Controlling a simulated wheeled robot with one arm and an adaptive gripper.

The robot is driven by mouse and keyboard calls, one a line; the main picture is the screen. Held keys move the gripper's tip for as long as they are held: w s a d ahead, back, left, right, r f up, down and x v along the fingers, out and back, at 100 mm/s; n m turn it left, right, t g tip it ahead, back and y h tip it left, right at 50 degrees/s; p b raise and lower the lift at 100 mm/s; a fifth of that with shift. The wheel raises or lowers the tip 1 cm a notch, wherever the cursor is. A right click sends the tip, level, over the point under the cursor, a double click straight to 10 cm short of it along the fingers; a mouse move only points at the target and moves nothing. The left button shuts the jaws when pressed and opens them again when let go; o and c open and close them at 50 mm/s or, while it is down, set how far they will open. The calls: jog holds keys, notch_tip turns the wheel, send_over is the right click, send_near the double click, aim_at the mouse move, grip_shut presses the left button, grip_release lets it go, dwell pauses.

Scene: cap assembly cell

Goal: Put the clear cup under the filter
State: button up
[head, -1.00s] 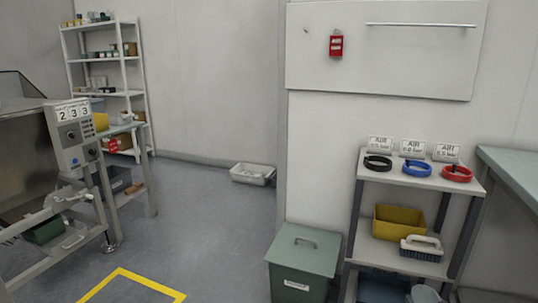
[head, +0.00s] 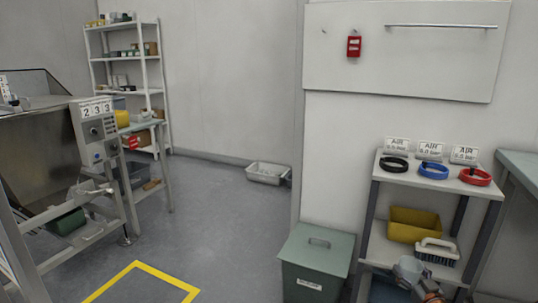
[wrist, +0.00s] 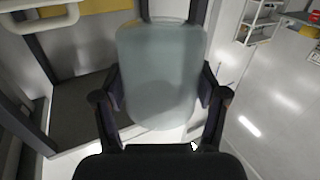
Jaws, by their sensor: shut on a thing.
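My gripper (wrist: 160,88) is shut on the clear cup (wrist: 160,70). The cup is a pale, frosted see-through vessel between the two dark fingers in the wrist view. I cannot make out a filter in either view.
A grey rack (head: 412,190) holds black, blue and red rings, a yellow bin (head: 413,226) and a brush (head: 436,251). A green lidded bin (head: 314,262) stands left of it. A steel machine (head: 60,150) stands at the left. The middle floor is clear.

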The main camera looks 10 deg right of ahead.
jog(key=w+a+r+y, duration=0.1)
jog(key=w+a+r, duration=0.4)
jog(key=w+a, duration=0.3)
jog(key=w+a+r, duration=0.5)
jog(key=w+a, duration=0.1)
jog(key=w, duration=0.3)
jog(key=w+a+r+n+y, duration=0.1)
jog(key=w+a+r, duration=0.15)
jog(key=a, duration=0.55)
jog(key=w+a+r, duration=0.2)
jog(key=a+r, duration=0.2)
jog(key=a, duration=0.4)
jog(key=w+a+r+n+y, duration=0.1)
jog(key=w+a+r, duration=0.15)
jog(key=a, duration=0.55)
notch_tip(320, 180, up, 34)
jog(key=p, duration=3.3)
jog(key=shift+s+a+p, duration=0.25)
jog(key=shift+s+p, duration=0.05)
jog(key=shift+p, duration=0.05)
jog(key=shift+f, duration=0.1)
